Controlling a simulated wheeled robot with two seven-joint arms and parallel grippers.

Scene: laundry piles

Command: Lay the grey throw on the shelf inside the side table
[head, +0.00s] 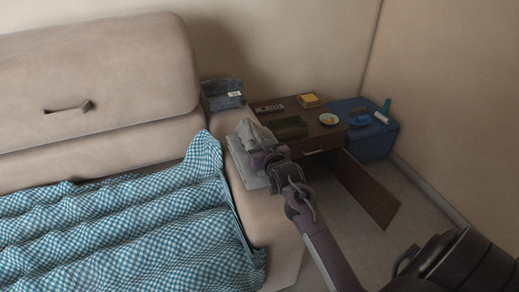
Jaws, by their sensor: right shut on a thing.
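My right gripper (262,153) is over the sofa's right arm, shut on a light grey cloth, which I take to be the grey throw (251,132). Part of the cloth bunches up above the fingers, and a flatter grey part shows beside and below them. My gripper hides some of it. The dark wood side table (283,104) stands right of the sofa arm. A brown panel (370,192), seemingly its open door, sticks out toward the front right. The shelf inside is hidden by my arm and the viewing angle. My left gripper is out of view.
Folded dark denim (224,97) lies on the sofa arm's back end. The tabletop holds a remote (269,108), a dark green item (290,127), a yellow item (308,100) and a small bowl (328,119). A checked blanket (120,230) covers the seat.

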